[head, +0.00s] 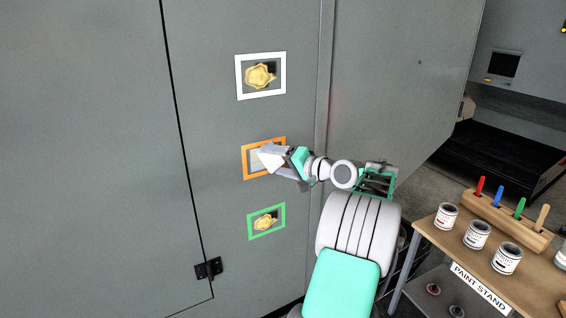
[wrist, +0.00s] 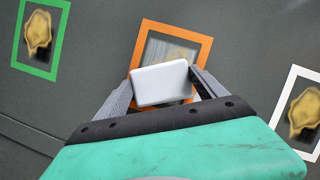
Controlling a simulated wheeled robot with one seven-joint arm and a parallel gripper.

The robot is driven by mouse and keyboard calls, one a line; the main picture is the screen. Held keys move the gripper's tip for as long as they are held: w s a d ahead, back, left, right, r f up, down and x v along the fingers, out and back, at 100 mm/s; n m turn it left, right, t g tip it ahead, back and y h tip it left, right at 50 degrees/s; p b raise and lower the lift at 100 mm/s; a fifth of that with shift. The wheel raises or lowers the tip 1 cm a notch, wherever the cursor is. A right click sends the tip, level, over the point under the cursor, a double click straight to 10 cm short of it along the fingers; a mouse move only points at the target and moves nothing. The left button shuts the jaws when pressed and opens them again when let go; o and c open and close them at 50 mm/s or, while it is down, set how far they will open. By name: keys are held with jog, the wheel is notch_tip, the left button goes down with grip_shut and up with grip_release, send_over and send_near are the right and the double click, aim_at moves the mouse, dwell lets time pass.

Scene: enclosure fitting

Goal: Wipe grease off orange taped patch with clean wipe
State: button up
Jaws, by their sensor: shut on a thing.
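The orange taped patch (head: 249,165) is the middle of three framed patches on the grey cabinet face. My gripper (head: 283,157) is at the patch's right side. In the wrist view my gripper (wrist: 160,88) is shut on a white wipe (wrist: 160,84). The wipe (head: 270,156) covers the lower part of the patch in the wrist view. I cannot tell whether it touches the surface.
A white-framed patch (head: 260,76) above and a green-framed patch (head: 266,221) below each hold a yellow-brown grease blob. A paint stand (head: 478,288) with cans and coloured-handled brushes stands at right. A black hinge (head: 208,268) sits lower left.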

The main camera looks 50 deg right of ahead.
jog(key=shift+w+a+b, duration=0.35)
jog(key=shift+a, duration=0.7)
jog(key=shift+w+a+b, duration=0.3)
jog(key=shift+a+b, duration=0.05)
jog(key=shift+a, duration=0.75)
jog(key=shift+w+a+b, duration=0.35)
jog(key=shift+a, duration=0.7)
jog(key=shift+s, duration=0.1)
jog(key=shift+s+a+b, duration=0.25)
jog(key=shift+s+a, duration=0.05)
jog(key=shift+s, duration=0.6)
jog(key=shift+s+a+b, duration=0.25)
jog(key=shift+s, duration=0.7)
jog(key=shift+s+a+b, duration=0.25)
jog(key=shift+s+a, duration=0.05)
jog(key=shift+s, duration=0.6)
jog(key=s, duration=0.3)
jog(key=shift+a, duration=0.4)
jog(key=shift+w, duration=0.15)
